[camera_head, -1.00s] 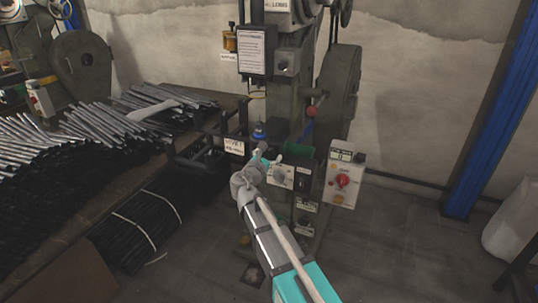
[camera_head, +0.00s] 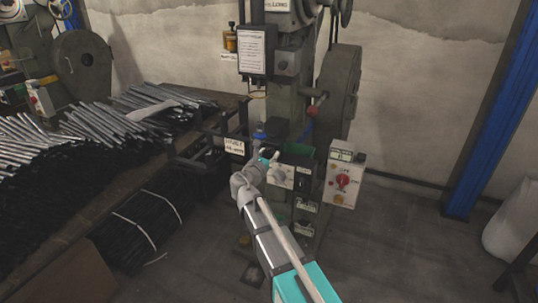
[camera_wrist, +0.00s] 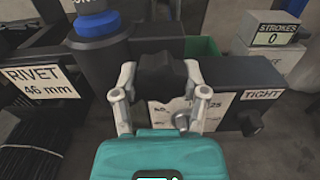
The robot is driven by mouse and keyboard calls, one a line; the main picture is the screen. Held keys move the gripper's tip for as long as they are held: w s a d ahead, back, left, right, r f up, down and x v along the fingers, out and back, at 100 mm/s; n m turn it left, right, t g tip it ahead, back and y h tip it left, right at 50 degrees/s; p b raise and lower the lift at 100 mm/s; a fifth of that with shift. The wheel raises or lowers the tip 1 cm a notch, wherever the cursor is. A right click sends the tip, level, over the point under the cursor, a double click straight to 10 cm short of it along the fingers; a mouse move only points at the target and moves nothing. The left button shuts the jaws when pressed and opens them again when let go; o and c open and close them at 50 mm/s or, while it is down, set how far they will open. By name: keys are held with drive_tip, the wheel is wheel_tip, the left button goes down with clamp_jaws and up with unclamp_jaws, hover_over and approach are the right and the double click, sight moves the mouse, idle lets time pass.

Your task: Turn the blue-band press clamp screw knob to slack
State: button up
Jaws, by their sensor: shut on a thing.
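The blue-band press (camera_head: 292,110) stands in the middle of the head view. Its blue band (camera_wrist: 97,24) rings a dark post at the upper left of the wrist view and shows small in the head view (camera_head: 260,134). The black clamp screw knob (camera_wrist: 160,76) sits between the fingers of my gripper (camera_wrist: 158,84), one finger on each side. My gripper is shut on it. A "TIGHT" label (camera_wrist: 263,95) is to the right of the knob. In the head view my gripper (camera_head: 268,158) is at the press front, and the knob is hard to make out there.
A "RIVET 46 mm" sign (camera_wrist: 40,83) is at the left. A stroke counter (camera_wrist: 272,38) reads 0 at the right. A control box with a red switch (camera_head: 342,181) is beside the press. A table (camera_head: 222,103) with rods stands left.

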drive_tip(key=shift+n, duration=0.6)
drive_tip(key=o, duration=1.1)
drive_tip(key=shift+o, duration=0.2)
drive_tip(key=v, duration=1.2)
